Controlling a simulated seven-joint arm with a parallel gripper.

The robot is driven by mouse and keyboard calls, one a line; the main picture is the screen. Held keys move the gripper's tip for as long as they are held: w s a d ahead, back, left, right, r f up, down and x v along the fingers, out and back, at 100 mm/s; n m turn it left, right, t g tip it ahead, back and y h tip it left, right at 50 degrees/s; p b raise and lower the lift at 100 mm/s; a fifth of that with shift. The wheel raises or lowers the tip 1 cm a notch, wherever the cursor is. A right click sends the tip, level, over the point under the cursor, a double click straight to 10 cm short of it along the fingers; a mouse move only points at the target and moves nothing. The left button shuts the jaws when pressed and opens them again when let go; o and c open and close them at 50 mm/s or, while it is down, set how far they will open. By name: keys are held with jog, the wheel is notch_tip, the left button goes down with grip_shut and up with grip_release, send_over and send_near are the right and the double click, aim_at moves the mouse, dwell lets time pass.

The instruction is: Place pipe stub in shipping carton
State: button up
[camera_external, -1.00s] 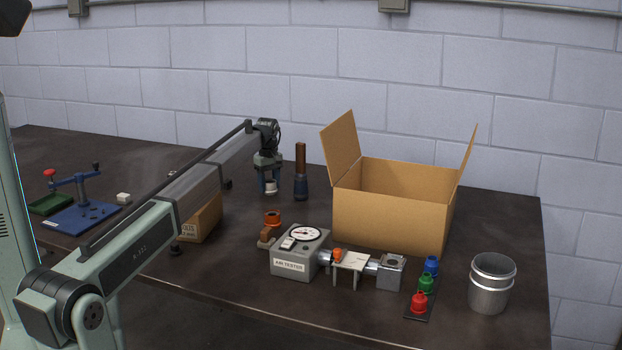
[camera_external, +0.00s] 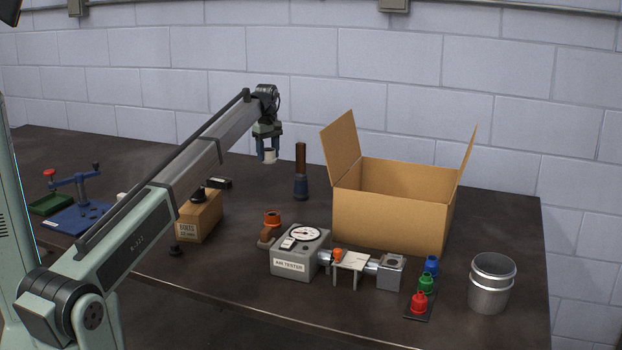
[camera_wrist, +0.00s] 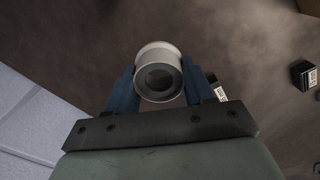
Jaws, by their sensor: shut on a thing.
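The pipe stub (camera_external: 269,155) is a short, pale, hollow ring-ended piece. My gripper (camera_external: 269,148) is shut on it and holds it in the air above the back of the table, left of the carton. In the wrist view the pipe stub (camera_wrist: 158,72) sits between the two blue fingers of my gripper (camera_wrist: 160,85), its round dark opening facing the camera. The shipping carton (camera_external: 388,220) is a brown open box at the back right, with flaps standing up at its left and right. Its inside floor is hidden by the front wall.
A brush with a brown handle (camera_external: 301,170) stands upright between my gripper and the carton. The air tester (camera_external: 300,255), a row of coloured caps (camera_external: 426,284) and a metal cup (camera_external: 491,284) stand in front. A bolts box (camera_external: 199,216) is at left.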

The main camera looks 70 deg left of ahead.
notch_tip(320, 180, up, 26)
jog(key=w+d, duration=0.9)
jog(key=d, duration=0.5)
jog(key=w+d+f+m, duration=0.1)
jog(key=w+d, duration=0.8)
jog(key=d, duration=0.5)
jog(key=w+d, duration=0.9)
jog(key=d, duration=0.4)
jog(key=shift+f, duration=18)
jog(key=shift+f, duration=0.2)
jog(key=o, duration=1.1)
jog(key=shift+c, duration=0.2)
